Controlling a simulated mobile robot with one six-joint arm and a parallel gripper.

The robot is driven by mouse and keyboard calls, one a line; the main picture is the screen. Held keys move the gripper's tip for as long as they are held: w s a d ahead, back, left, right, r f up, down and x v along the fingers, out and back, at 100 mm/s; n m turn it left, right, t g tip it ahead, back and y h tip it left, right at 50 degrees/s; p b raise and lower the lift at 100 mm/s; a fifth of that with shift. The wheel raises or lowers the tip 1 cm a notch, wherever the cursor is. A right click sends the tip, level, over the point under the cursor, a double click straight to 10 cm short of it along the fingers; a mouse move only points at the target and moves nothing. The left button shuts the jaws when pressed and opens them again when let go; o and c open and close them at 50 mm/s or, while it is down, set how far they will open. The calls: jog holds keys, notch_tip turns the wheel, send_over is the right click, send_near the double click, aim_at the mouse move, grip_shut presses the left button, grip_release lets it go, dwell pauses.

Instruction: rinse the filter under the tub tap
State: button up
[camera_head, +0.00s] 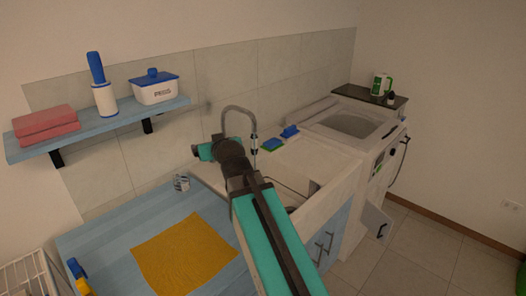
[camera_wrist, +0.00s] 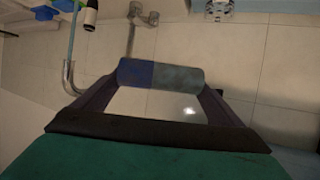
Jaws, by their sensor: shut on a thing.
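In the wrist view my gripper (camera_wrist: 161,88) is shut on a cylinder, half dark blue and half grey-green, which I take to be the filter (camera_wrist: 178,77). It lies crosswise between the two dark fingers. I cannot tell whether water runs or touches the filter.
A blue counter (camera_head: 110,250) with an orange cloth (camera_head: 187,252) and a glass (camera_head: 181,182) is left of my arm. Blue and green sponges (camera_head: 274,143) sit at the tub's back edge. A white washing machine (camera_head: 345,125) stands at right. A wall shelf (camera_head: 100,125) holds several things.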

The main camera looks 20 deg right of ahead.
jog(key=shift+a, duration=0.65)
dwell(0.3)
jog(key=shift+d, duration=0.65)
dwell(0.4)
jog(key=shift+a, duration=0.65)
dwell(0.4)
jog(key=shift+d, duration=0.6)
dwell(0.5)
jog(key=shift+a, duration=0.6)
dwell(0.5)
jog(key=shift+d, duration=0.6)
dwell(0.5)
jog(key=shift+a+b, duration=0.3)
jog(key=shift+a, duration=0.25)
dwell(1.0)
